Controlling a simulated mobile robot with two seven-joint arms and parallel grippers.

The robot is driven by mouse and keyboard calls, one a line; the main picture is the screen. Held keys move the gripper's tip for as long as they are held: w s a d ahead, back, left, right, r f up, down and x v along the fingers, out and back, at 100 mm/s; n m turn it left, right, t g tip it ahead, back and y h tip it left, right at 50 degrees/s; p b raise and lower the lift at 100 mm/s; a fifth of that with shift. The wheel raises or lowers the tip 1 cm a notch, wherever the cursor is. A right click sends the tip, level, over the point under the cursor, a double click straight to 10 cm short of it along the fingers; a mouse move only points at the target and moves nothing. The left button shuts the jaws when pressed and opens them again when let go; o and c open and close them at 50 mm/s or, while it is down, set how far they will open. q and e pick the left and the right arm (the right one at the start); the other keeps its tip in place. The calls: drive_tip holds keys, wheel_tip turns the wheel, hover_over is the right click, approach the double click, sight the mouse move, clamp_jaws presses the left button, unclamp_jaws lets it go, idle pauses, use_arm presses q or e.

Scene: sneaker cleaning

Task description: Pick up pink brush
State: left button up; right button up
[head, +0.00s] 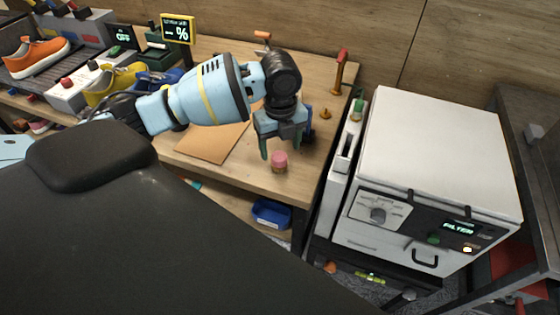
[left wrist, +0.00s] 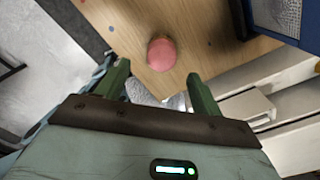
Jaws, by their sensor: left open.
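The pink brush (head: 279,160) stands on the wooden bench near its front right corner, with a round pink top and a tan lower part. In the left wrist view the pink brush (left wrist: 161,54) shows as a rounded pink top just beyond the fingertips. My left gripper (head: 284,148) is open above and slightly behind the brush, its fingers pointing down. In the left wrist view my left gripper (left wrist: 158,74) shows both green fingers apart, with nothing between them. My right gripper is not in view.
A blue object (head: 309,118) is partly hidden behind my left gripper. A red-handled tool (head: 340,70) stands at the back right, with a small brass piece (head: 326,114) nearer. A brown mat (head: 205,148) lies left. A white machine (head: 440,150) stands beside the bench.

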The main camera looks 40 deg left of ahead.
sight(279, 155)
use_arm(q)
drive_tip(key=shift+w+a+f, duration=0.15)
drive_tip(key=shift+f, duration=1.15)
drive_tip(key=shift+w+a+f, duration=0.1)
drive_tip(key=shift+a+f, duration=0.05)
drive_tip(key=shift+f, duration=1.1)
drive_tip(key=c, duration=1.1)
